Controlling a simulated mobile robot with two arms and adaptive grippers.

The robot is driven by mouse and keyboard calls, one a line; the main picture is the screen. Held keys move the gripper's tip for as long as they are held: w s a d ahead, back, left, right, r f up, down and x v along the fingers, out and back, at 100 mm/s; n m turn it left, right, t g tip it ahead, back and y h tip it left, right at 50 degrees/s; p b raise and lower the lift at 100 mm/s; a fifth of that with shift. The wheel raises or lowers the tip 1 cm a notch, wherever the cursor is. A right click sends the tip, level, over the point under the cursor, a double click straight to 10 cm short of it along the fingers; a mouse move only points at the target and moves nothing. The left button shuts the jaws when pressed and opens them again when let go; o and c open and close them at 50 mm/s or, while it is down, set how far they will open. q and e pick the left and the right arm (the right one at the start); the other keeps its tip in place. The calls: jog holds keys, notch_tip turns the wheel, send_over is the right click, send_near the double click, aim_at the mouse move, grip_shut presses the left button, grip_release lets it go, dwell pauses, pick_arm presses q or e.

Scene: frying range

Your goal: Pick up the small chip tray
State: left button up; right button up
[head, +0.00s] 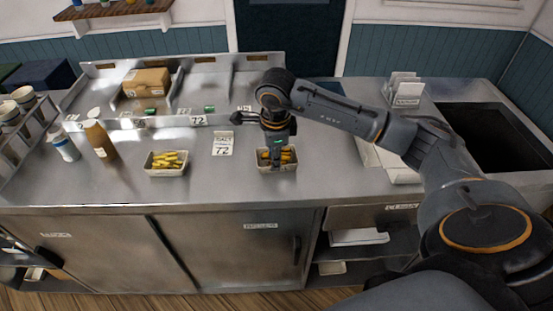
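Two pale chip trays with yellow chips stand on the steel counter. One tray (165,173) is left of the middle. The other tray (289,168) is right of the middle, under my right gripper (277,155). The two look close in size, so I cannot tell for certain which is the small one. My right gripper points down at the right tray, its fingers among or just over the chips. The fingers are dark and partly hidden, so I cannot see whether they grip the tray. My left gripper is out of view.
A brown bottle (100,140) and a white bottle (64,145) stand at left. A cardboard box (146,82) sits in the back bay. White paper (400,168) lies right of my gripper. A dark basin (500,135) is far right.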

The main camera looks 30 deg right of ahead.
jog(key=f, duration=0.1)
jog(key=f+p, duration=0.1)
jog(key=f, duration=0.1)
jog(key=d+f+p, duration=0.1)
jog(key=shift+w+f, duration=0.15)
jog(key=shift+w, duration=0.1)
jog(key=shift+w+f, duration=0.1)
jog(key=shift+f, duration=0.2)
grip_shut()
